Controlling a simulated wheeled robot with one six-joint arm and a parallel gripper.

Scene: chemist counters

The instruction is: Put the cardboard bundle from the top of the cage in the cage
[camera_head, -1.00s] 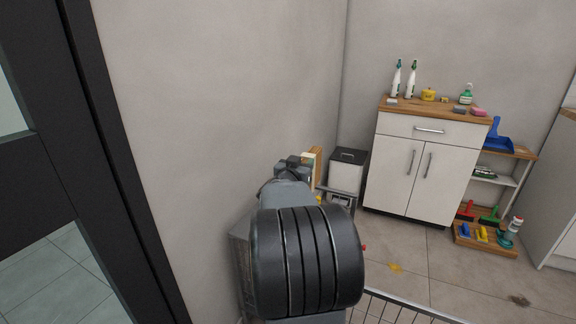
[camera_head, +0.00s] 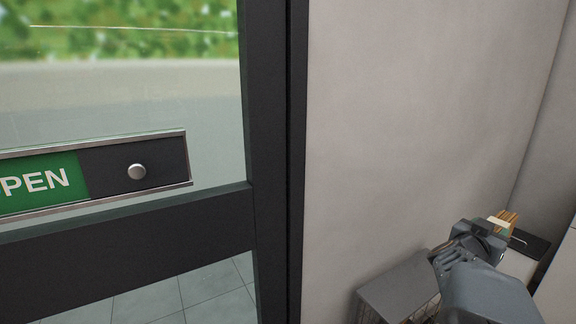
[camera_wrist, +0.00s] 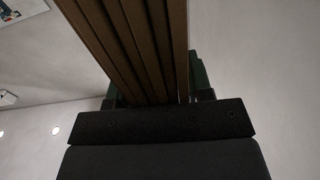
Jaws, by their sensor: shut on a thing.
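My gripper (camera_head: 488,234) is at the lower right of the head view, shut on the cardboard bundle (camera_head: 505,219). The bundle is a stack of tan-brown flat sheets with a pale band around it. In the wrist view the bundle (camera_wrist: 135,40) runs up out of the picture from between the dark fingers. It is held up in the air in front of the wall. I cannot make out the wire cage clearly in the views of now.
A glass door with a dark frame (camera_head: 298,150) and a green OPEN sign (camera_head: 45,180) fills the left. A grey-topped box (camera_head: 400,285) stands against the plain wall below my arm. A bin with a black lid (camera_head: 528,243) is behind the bundle.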

